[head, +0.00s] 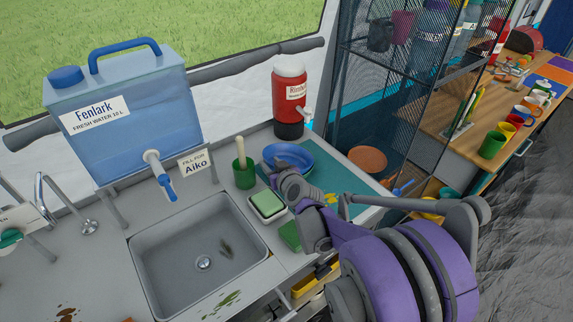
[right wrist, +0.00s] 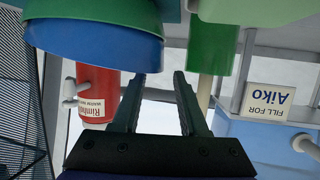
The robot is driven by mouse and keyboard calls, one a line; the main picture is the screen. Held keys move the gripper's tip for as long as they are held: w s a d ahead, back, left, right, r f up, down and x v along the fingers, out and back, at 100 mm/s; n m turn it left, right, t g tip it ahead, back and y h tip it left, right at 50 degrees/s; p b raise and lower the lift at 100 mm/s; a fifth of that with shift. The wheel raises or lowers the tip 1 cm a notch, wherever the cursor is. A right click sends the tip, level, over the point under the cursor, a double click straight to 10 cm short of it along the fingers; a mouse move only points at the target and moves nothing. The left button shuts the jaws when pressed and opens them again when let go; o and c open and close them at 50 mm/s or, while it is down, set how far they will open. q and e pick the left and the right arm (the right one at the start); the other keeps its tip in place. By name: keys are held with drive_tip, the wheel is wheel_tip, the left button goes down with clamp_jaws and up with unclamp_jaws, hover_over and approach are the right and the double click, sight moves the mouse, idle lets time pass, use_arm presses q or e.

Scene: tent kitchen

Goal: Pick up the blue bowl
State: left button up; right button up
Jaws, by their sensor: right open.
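My left gripper is not in view.
A green cup (head: 243,177) stands close left of the bowl. A green sponge in a tray (head: 267,207) is nearer me. The red dispenser (head: 289,95) stands behind the bowl, the blue water tank (head: 120,110) behind the sink (head: 185,255). A teal mat (head: 335,178) lies right.

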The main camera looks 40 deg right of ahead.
sight(266, 161)
drive_tip(key=x, duration=0.4)
drive_tip(key=shift+w+f, duration=0.2)
drive_tip(key=shift+w, duration=0.05)
clamp_jaws()
idle(1.2)
